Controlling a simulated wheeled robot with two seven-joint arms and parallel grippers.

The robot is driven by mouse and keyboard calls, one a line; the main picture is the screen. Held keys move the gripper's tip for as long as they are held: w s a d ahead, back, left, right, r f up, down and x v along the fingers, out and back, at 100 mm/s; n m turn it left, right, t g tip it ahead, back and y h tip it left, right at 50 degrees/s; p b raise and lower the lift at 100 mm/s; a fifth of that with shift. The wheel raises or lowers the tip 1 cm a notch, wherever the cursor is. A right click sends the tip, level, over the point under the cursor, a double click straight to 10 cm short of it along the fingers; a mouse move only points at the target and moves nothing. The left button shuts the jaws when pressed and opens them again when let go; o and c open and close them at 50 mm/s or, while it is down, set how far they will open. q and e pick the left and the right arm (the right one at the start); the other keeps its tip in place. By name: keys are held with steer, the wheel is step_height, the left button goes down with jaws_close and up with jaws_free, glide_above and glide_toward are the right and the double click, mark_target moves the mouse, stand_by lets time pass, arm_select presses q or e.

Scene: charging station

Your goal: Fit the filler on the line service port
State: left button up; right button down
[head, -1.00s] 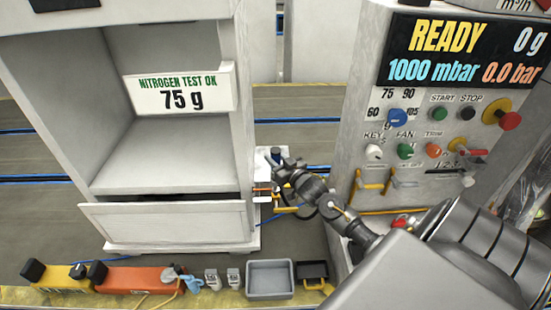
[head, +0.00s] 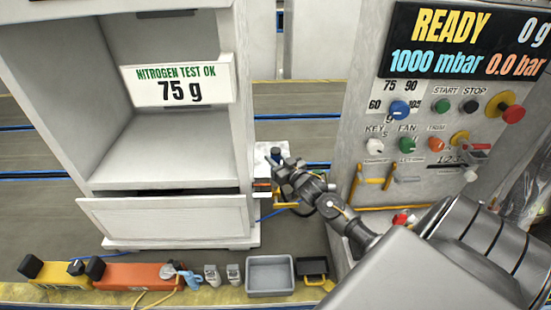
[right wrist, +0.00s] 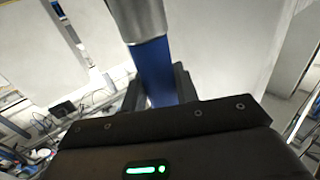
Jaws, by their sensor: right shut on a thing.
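The filler (right wrist: 153,65), a silver cylinder with a blue body, stands in my right gripper in the right wrist view. My right gripper (right wrist: 157,88) is shut on it, with dark fingers either side of the blue part. In the head view my right gripper (head: 284,172) is beside the right edge of the white cabinet, in front of a small white plate. The filler's far end is cut off in the wrist view. I cannot make out the line service port for certain; small orange and yellow fittings (head: 264,189) show by the cabinet edge, partly behind the gripper. My left gripper is not in view.
The white cabinet (head: 165,217) stands left, its drawer front slightly out. The control station (head: 370,140) with knobs and a READY display (head: 460,45) stands close on the right. A grey tray (head: 270,292) and several tools line the yellow-edged ledge below.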

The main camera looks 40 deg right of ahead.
steer(key=shift+f, duration=0.2)
steer(key=c, duration=1)
jaws_free()
steer(key=shift+o, duration=0.2)
steer(key=shift+f, duration=0.15)
steer(key=shift+s+f+b, duration=0.1)
steer(key=shift+s+b, duration=0.2)
steer(key=shift+s, duration=0.2)
steer(key=s+b, duration=0.1)
steer(key=s, duration=0.9)
steer(key=shift+a+r+b, duration=0.2)
steer(key=shift+a+b, duration=0.1)
steer(key=shift+b, duration=0.1)
steer(key=shift+w, duration=0.1)
